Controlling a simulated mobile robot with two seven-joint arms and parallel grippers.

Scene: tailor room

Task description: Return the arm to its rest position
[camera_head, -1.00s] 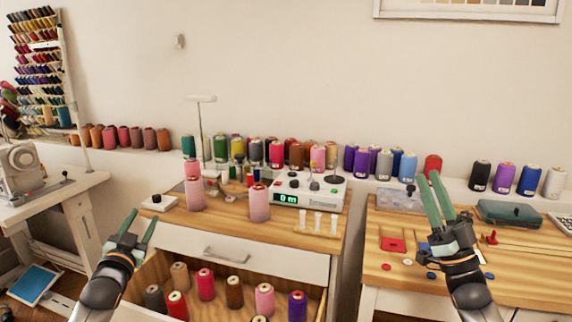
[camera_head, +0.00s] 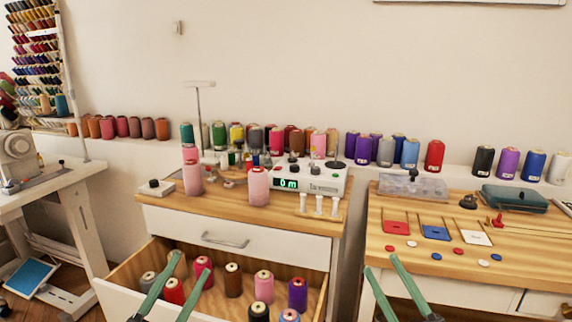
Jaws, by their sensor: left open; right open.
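My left gripper (camera_head: 176,286) is open and empty at the lower left, in front of the open drawer (camera_head: 118,290) that holds spools. Its two green fingers cover some of the spools. My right gripper (camera_head: 382,268) is open and empty at the lower middle right. Its green fingers show in front of the front edge of the right wooden table (camera_head: 440,268). Most of both arms is below the picture.
Pink spools (camera_head: 259,187) and a winding machine (camera_head: 292,180) stand on the left cabinet. The right table bears coloured squares (camera_head: 436,233), buttons and a clear box (camera_head: 412,188). More spools line the back ledge. A sewing machine (camera_head: 18,160) stands far left.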

